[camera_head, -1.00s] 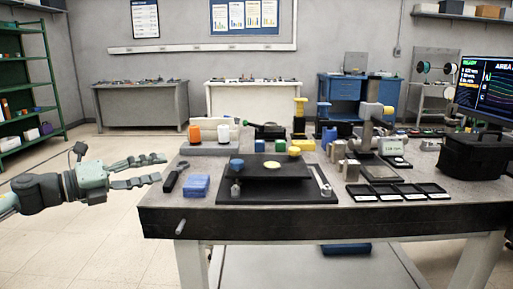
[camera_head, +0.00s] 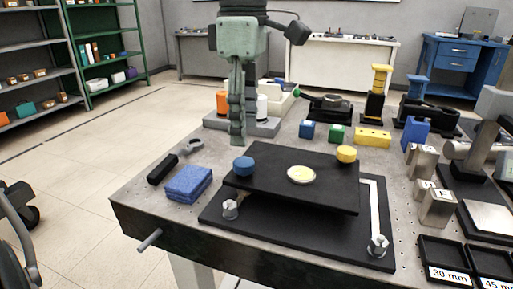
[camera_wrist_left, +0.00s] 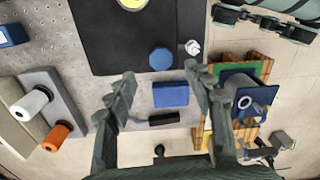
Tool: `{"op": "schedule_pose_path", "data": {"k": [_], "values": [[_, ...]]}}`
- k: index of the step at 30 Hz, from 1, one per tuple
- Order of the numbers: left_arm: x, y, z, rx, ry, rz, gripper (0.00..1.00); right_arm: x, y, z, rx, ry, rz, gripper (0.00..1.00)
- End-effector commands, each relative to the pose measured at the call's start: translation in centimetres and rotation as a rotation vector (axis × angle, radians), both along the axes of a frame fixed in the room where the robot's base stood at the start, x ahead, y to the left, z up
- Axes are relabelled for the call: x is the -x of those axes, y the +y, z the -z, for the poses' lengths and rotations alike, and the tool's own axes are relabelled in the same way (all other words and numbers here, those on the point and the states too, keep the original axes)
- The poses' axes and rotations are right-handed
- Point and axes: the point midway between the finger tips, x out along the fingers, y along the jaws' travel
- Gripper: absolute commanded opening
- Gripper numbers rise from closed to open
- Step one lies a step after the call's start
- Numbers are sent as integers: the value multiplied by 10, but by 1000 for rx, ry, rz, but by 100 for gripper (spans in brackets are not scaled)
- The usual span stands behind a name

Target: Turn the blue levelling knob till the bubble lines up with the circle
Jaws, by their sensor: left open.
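The blue levelling knob (camera_head: 243,166) sits on the left corner of a black tilting plate (camera_head: 275,190). A round yellow level vial (camera_head: 301,175) is in the plate's middle; its bubble and circle are too small to tell apart. My left gripper (camera_head: 238,140) points down, behind the blue knob in the head view. In the left wrist view the gripper (camera_wrist_left: 160,75) is open and empty, and the blue knob (camera_wrist_left: 161,58) lies just beyond and between the fingertips. A part that looks like my right gripper (camera_wrist_left: 265,22) shows at the top right; its jaws are unclear.
A yellow knob (camera_head: 346,154) is on the plate's far corner, and silver knobs (camera_head: 378,246) are on the black base. A blue block (camera_head: 188,184) and a black-handled tool (camera_head: 163,169) lie left. An orange spool (camera_head: 222,102) stands behind my gripper.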

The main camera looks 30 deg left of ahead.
Motion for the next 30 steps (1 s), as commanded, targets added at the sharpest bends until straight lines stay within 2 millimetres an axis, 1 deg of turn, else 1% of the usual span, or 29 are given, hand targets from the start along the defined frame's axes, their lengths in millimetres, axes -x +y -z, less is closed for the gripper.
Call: {"op": "schedule_pose_path", "data": {"k": [1, 3, 6, 10, 15, 22, 23, 30], "values": [[1, 0, 10, 1, 4, 0, 53, 0, 0, 0, 1, 0, 0, 40], [1, 0, 22, 4, 4, 0, 53, 0, 0, -1, 1, -1, 0, 40], [1, -1, 38, 5, 2, -1, 53, 0, 0, -3, 2, -2, 0, 40], [1, 0, 54, 5, 1, -2, 53, 0, 0, -4, 3, -3, 0, 40], [1, -1, 63, 7, -2, -2, 53, -1, 0, -4, 2, -4, 0, 40], [1, -1, 64, 7, -2, -3, 53, -1, -1, -4, 2, -5, 1, 40], [1, -1, 64, 7, -2, -3, 50, -1, -1, -4, 2, -5, 1, 40], [1, -1, 63, 7, -3, -3, 20, 0, -1, -4, 2, -5, 1, 40]]}}
